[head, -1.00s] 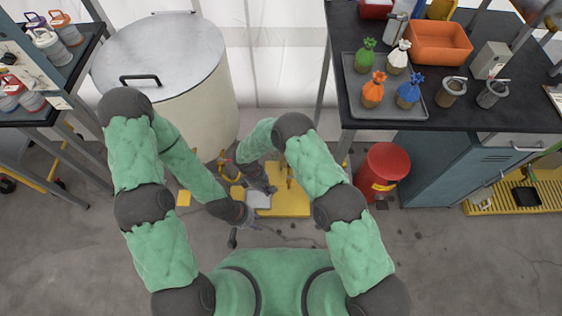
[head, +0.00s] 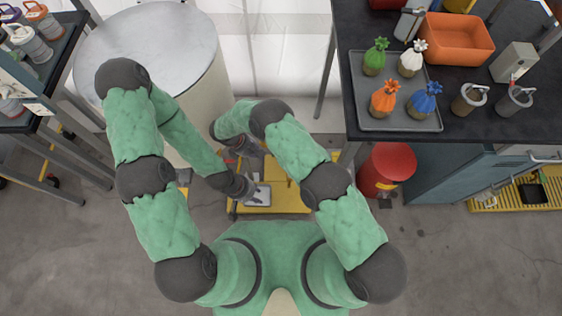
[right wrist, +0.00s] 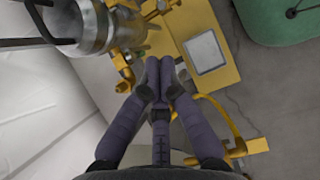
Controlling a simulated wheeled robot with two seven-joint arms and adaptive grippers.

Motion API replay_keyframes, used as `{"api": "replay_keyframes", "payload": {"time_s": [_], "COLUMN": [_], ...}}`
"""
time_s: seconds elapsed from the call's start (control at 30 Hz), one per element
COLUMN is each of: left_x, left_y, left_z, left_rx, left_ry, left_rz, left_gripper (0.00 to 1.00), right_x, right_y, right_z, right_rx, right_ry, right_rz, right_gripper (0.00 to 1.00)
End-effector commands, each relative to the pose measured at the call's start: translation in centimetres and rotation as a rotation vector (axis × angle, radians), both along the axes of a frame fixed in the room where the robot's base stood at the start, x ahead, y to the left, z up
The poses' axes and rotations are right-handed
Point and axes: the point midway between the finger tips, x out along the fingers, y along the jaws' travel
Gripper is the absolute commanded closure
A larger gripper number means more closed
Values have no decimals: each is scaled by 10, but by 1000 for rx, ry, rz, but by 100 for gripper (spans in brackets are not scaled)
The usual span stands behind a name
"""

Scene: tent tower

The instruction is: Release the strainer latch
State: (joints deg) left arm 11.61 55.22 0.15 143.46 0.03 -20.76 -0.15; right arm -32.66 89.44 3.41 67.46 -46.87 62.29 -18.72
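In the right wrist view a metal cylindrical housing (right wrist: 95,22) with a dark bar handle stands at the upper left, probably the strainer; I cannot make out its latch clearly. My right gripper (right wrist: 159,68) points toward the yellow fittings beside it, with its fingertips close together. No object shows clearly between them. In the head view my right gripper (head: 243,150) is partly hidden by my arms. My left gripper (head: 262,198) is low, over or beside a grey square plate (right wrist: 205,52) on the yellow base (head: 288,197). Its finger opening is unclear.
A large pale drum (head: 155,50) stands at the left. A red can (head: 385,170) stands on the floor to the right. A dark bench (head: 470,120) holds a tray (head: 390,124) of topped jars and an orange bin (head: 457,40). Yellow curved pipes (right wrist: 222,120) lie near the right gripper.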

Motion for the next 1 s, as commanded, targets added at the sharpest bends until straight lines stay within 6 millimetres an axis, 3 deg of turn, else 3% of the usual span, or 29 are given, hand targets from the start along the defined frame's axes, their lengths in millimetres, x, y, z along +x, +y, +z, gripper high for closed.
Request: {"api": "replay_keyframes", "payload": {"time_s": [0.27,0.77,1.0], "left_x": [0,0,0], "left_y": [0,0,0], "left_z": [-6,-38,-44], "left_rx": [0,0,0], "left_ry": [-1,-1,-1], "left_rz": [0,0,0], "left_gripper": [65,65,65], "right_x": [-1,-1,0], "right_y": [-8,-53,-82], "right_z": [-15,-93,-96], "right_rx": [-1,1,2], "right_ry": [3,3,1], "right_rz": [-3,-3,-3], "right_gripper": [100,100,100]}}
